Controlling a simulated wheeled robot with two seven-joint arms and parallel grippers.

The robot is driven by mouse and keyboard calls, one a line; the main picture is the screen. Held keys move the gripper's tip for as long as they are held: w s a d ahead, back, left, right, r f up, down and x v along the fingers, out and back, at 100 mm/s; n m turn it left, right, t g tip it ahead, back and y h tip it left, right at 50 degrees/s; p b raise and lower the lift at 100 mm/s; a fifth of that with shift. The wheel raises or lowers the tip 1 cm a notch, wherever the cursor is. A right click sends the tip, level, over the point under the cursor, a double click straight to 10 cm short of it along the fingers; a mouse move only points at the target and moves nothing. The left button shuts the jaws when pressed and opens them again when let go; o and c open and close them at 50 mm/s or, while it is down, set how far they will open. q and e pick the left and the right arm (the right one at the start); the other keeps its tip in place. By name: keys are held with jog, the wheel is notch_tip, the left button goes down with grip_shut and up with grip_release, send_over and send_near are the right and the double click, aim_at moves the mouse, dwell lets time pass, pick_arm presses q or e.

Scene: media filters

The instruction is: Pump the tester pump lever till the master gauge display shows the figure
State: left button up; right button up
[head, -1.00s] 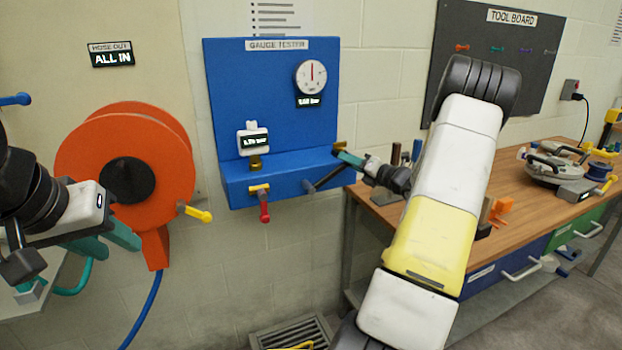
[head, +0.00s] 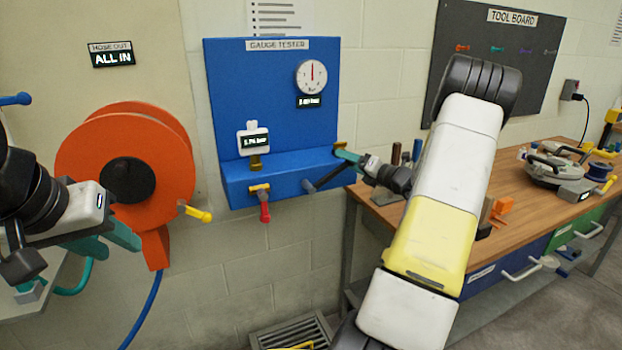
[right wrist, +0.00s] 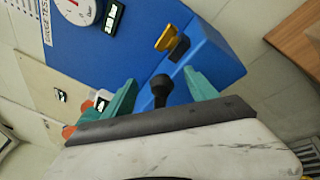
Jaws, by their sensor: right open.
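The blue gauge tester (head: 285,90) is on the wall. It carries a white digital gauge (head: 247,139) on a brass fitting and a round dial (head: 311,77) with a small display (head: 309,102) under it. The display digits are too small to read surely. The dark pump lever (head: 328,177) sticks out of the tester's lower block. My right gripper (head: 345,156) is at its outer end. In the right wrist view the lever's black knob (right wrist: 161,88) lies between the open teal fingers of this gripper (right wrist: 160,92). My left gripper (head: 106,240) is open and empty before the reel.
An orange hose reel (head: 130,145) with a yellow handle (head: 196,213) is left of the tester. A red-handled valve (head: 264,208) hangs under the tester block. The wooden bench (head: 540,210) with several tools stands right. A floor drain (head: 292,334) lies below.

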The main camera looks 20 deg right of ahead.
jog(key=v, duration=0.5)
jog(key=shift+s+d, duration=0.2)
jog(key=shift+s, duration=0.15)
dwell(0.4)
